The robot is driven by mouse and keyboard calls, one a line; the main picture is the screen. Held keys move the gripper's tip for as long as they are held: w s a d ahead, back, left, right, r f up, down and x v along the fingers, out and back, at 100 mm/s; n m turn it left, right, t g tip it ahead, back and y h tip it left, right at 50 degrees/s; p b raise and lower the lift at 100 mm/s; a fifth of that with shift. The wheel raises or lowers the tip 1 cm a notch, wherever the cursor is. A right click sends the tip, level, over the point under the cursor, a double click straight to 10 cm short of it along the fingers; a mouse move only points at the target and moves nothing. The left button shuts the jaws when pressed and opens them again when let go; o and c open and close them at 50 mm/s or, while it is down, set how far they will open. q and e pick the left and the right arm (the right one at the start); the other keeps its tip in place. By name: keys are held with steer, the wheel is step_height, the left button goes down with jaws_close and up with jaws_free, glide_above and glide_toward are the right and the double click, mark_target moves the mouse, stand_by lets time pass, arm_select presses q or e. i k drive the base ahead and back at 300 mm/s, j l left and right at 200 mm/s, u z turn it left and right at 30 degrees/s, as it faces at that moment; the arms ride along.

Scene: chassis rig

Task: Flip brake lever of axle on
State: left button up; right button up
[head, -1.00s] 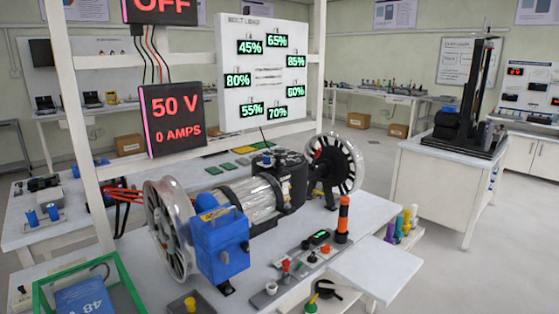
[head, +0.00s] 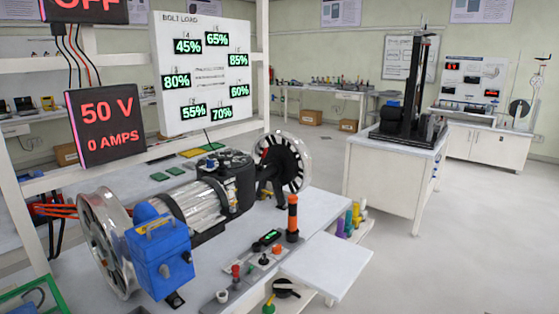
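The axle rig (head: 190,205) lies across the white workbench, with a silver wheel (head: 104,240) at its near left end and a second wheel (head: 284,162) at its far right end. A blue box-shaped unit (head: 160,254) is fixed beside the near wheel. A control panel (head: 250,268) at the bench's front edge carries small levers, among them a red-topped one (head: 236,270). I cannot tell which lever is the brake lever or how it is set. Neither of my grippers is in view.
Displays (head: 105,124) read OFF, 50 V and 0 AMPS. A bolt load board (head: 204,72) stands behind the rig. An orange and black post (head: 292,218) stands near a white side shelf (head: 326,266). A white cabinet (head: 390,185) stands at right. The floor (head: 470,250) at right is clear.

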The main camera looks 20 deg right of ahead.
mark_target(266, 151)
steer(key=z, duration=0.65)
steer(key=i+l, duration=0.25)
steer(key=l, duration=0.25)
steer(key=i+l+u, duration=0.15)
steer(key=i+l, duration=0.15)
steer(key=l, duration=0.2)
steer(key=i+l, duration=0.2)
steer(key=l, duration=0.3)
steer(key=i+l+u, duration=0.1)
steer(key=i+l, duration=0.15)
steer(key=l, duration=0.25)
steer(key=i+l+u, duration=0.1)
steer(key=i+l, duration=0.15)
steer(key=l, duration=0.3)
steer(key=i+l, duration=0.2)
steer(key=l, duration=0.35)
steer(key=i+l+u, duration=0.1)
steer(key=l, duration=0.45)
steer(key=i+l, duration=0.25)
steer(key=l, duration=0.35)
steer(key=i+j+u, duration=0.05)
